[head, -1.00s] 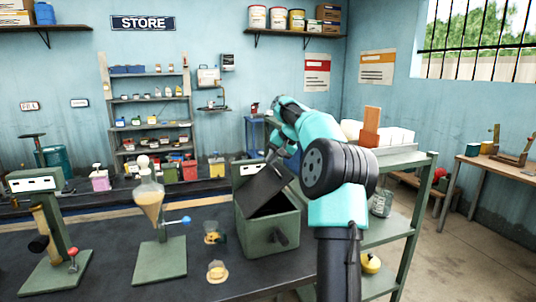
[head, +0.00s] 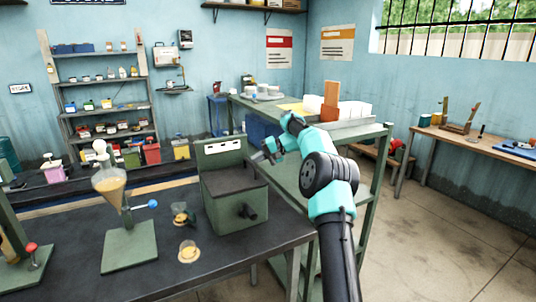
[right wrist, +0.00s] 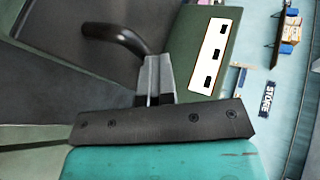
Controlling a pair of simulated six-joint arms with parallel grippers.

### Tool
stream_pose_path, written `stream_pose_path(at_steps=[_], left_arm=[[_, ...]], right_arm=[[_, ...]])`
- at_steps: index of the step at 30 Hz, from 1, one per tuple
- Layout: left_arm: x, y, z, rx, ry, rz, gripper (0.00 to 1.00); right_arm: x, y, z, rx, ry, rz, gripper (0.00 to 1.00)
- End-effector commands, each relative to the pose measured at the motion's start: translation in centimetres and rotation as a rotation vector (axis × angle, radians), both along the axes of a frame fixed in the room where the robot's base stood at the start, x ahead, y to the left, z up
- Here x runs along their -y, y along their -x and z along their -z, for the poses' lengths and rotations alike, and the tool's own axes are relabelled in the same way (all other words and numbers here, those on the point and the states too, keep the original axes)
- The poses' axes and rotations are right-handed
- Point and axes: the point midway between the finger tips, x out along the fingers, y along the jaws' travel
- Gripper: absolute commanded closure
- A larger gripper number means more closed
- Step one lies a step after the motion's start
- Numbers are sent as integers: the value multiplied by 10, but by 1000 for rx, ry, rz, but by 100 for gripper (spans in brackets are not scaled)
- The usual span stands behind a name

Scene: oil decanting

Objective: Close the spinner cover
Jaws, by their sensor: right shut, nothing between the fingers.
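The spinner is a green box (head: 232,215) on the dark bench, with a dark knob on its front. My right gripper (head: 262,156) is shut and empty at the right rear of the box, close to the cover's edge. The right wrist view shows its fingers (right wrist: 153,80) together beside the dark cover, near a curved dark handle (right wrist: 118,38). I cannot tell whether they touch. My left gripper is not in view.
A funnel flask (head: 109,185) on a green stand is left of the spinner. A green shelf rack (head: 380,160) with a tray and white blocks stands to the right.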

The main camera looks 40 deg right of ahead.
Motion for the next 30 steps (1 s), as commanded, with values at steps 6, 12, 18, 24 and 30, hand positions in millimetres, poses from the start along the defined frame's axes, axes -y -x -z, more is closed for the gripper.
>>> stream_pose_path(at_steps=[6,12,18,24,30], left_arm=[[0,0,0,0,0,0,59],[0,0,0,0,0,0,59],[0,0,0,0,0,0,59],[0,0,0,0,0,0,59],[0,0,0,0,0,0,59]], right_arm=[[-4,-5,7,-4,2,-8,100],[-3,-5,10,-7,2,-8,100],[-3,-4,11,-11,2,-7,100],[2,-1,-1,-8,4,-3,100],[14,7,-35,3,7,9,100]])
